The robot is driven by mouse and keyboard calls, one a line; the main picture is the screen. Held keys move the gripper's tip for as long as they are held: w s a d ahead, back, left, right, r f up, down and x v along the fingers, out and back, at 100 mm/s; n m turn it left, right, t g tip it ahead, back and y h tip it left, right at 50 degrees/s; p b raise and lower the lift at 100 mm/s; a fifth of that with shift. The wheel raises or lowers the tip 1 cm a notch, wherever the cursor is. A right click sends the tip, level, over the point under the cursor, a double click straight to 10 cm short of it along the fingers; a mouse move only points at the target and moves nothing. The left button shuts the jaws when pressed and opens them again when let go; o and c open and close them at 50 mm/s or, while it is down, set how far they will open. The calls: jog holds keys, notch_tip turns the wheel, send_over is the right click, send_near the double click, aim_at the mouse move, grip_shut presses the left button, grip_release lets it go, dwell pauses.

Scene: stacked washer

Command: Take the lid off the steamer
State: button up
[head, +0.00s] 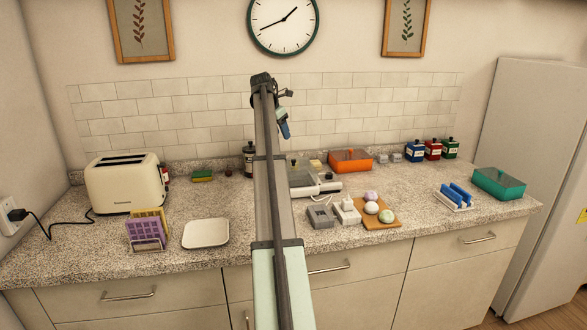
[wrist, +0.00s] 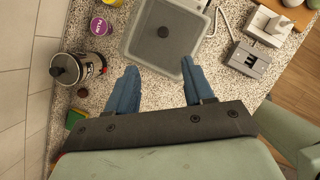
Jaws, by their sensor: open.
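The steamer, which I take to be the square grey-white container (wrist: 128,48), is ahead of my gripper in the wrist view. Its lid (wrist: 180,45) is a grey, see-through square with a round dark knob in the middle, and it lies on the container. In the head view the steamer (head: 302,180) is partly hidden behind my arm. My gripper (wrist: 157,80) has blue fingers spread apart with nothing between them. The fingertips appear near the lid's near edge in the wrist view. In the head view my gripper (head: 284,128) hangs above the back of the counter.
A dark canister (wrist: 88,66) and a purple-lidded jar (wrist: 100,25) stand left of the steamer. An orange box (head: 350,161), a board (head: 382,225) with buns, and grey-white blocks (head: 320,215) lie to its right. A white tray (head: 206,233) and toaster (head: 125,185) are left.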

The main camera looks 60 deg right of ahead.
send_over(293, 160)
jog(key=a, duration=0.2)
jog(key=f, duration=0.7)
jog(key=shift+w+f, duration=0.3)
jog(key=shift+f, duration=0.05)
jog(key=shift+x, duration=2.55)
jog(key=shift+s+a+f, duration=0.1)
jog(key=shift+a, duration=0.1)
grip_shut()
